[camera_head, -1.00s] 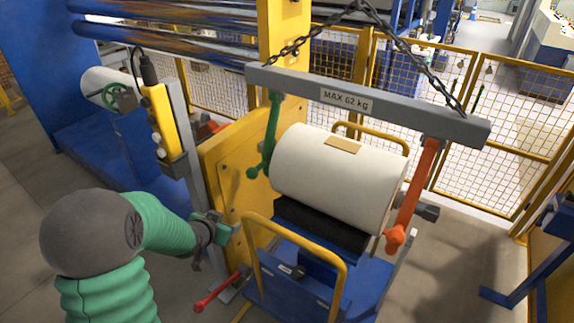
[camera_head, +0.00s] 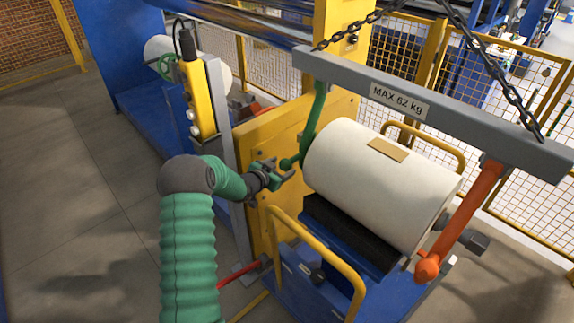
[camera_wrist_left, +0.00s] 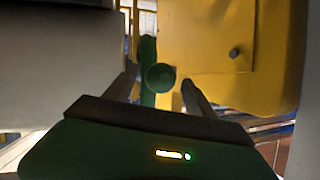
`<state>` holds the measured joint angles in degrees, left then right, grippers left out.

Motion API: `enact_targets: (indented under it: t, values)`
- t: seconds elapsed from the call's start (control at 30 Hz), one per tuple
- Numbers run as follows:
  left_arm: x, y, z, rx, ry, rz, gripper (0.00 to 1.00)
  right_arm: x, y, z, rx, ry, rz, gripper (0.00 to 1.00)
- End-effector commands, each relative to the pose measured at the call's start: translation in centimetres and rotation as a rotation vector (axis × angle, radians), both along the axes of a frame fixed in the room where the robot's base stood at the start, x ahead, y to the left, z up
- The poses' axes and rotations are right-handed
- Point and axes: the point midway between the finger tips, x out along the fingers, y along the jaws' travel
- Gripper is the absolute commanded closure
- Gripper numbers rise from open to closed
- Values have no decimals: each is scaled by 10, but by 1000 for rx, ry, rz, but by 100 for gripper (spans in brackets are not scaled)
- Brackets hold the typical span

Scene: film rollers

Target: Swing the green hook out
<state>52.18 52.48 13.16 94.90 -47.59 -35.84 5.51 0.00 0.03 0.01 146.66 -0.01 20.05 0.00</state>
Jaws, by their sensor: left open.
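The green hook (camera_head: 314,122) hangs from the left end of the grey lifting beam (camera_head: 425,106), beside the left end of the white roll (camera_head: 372,182). Its lower end has a round green knob (camera_head: 287,163). My left gripper (camera_head: 289,169) is open at this knob. In the left wrist view the knob (camera_wrist_left: 160,78) lies between the two fingertips of my left gripper (camera_wrist_left: 158,82), with a gap visible on each side. An orange hook (camera_head: 462,220) hangs from the beam's right end. My right gripper is not in view.
The roll rests on a blue cart (camera_head: 310,270) with a yellow handle (camera_head: 315,249). A yellow panel (camera_head: 262,132) stands behind the gripper. A yellow pendant control (camera_head: 197,100) hangs at the left. Chains (camera_head: 490,65) run up from the beam. The floor at left is clear.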

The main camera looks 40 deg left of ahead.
Motion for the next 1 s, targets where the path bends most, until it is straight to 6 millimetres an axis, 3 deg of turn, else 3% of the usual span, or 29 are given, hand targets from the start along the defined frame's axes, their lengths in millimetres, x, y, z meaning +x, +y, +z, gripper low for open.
enact_targets:
  t: [0.2, 0.53, 1.0]
  values:
    - [30, 5, -12, 1, -1, -1, 36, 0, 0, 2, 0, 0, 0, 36]
    - [36, 7, -14, 1, 1, 1, 38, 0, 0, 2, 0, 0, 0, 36]
    - [35, 7, -14, 0, 1, 1, 99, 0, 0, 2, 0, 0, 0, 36]
